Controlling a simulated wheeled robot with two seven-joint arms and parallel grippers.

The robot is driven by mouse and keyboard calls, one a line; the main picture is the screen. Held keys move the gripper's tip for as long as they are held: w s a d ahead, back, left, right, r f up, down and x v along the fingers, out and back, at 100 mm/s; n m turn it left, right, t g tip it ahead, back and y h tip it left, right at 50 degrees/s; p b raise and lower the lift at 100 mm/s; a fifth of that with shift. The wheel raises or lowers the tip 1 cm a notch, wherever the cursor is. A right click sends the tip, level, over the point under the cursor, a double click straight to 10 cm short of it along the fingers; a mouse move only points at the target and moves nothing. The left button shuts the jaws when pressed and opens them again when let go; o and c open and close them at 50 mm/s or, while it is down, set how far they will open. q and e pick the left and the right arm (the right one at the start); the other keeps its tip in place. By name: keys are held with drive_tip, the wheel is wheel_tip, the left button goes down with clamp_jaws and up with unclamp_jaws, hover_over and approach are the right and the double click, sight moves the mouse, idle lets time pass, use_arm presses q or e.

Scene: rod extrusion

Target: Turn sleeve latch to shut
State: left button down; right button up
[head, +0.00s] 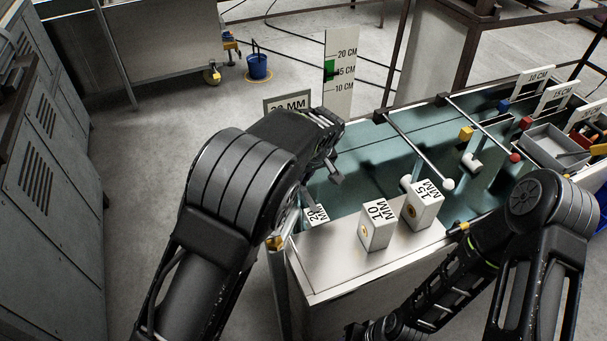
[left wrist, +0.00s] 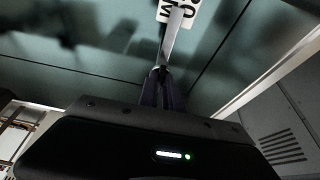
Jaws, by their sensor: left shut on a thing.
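My left gripper (head: 335,178) reaches over the bench's left side. In the left wrist view, its fingers (left wrist: 163,72) are shut on a thin pale strip (left wrist: 172,42), which runs up to a white label with black print (left wrist: 178,10). I cannot tell whether this strip is the latch. My right forearm runs down to the bottom edge; its gripper does not show.
Metal rods (head: 415,145) lie over the teal bench (head: 350,192). Grey lockers (head: 45,130) stand left; a blue bucket (head: 258,66) sits on the open floor.

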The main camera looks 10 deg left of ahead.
sight(308, 198)
use_arm(q)
drive_tip(key=c, duration=1.5)
unclamp_jaws()
drive_tip(key=shift+v, duration=3.85)
